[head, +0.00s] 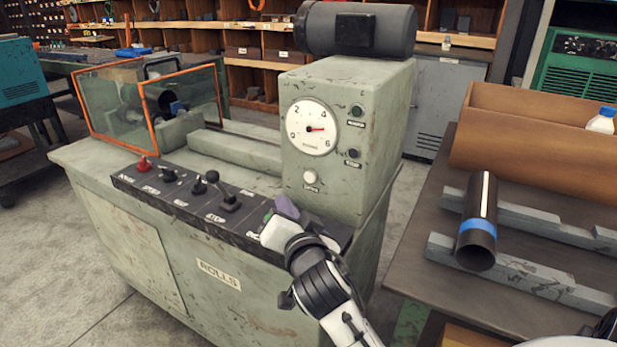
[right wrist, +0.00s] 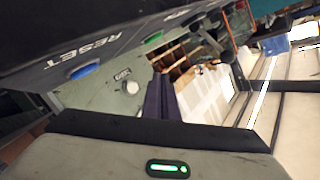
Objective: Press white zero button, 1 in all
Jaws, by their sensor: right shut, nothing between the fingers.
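The white zero button (head: 310,176) is a round white knob on the front face of the grey-green machine housing (head: 345,150), below the dial. It also shows in the right wrist view (right wrist: 131,87), left of my fingers, with a small label beside it. My right gripper (head: 286,207) is shut and empty. In the head view its dark purple fingertips are below and left of the button, over the right end of the black control panel. The right wrist view shows the fingers (right wrist: 163,98) together, apart from the button. My left gripper is in neither view.
The dial (head: 312,128) has a red needle; two dark buttons sit right of it. The control panel (head: 180,195) carries a red knob and black levers. The right wrist view shows a blue button (right wrist: 85,71) marked RESET and a green button (right wrist: 153,38). A pipe (head: 479,220) lies right.

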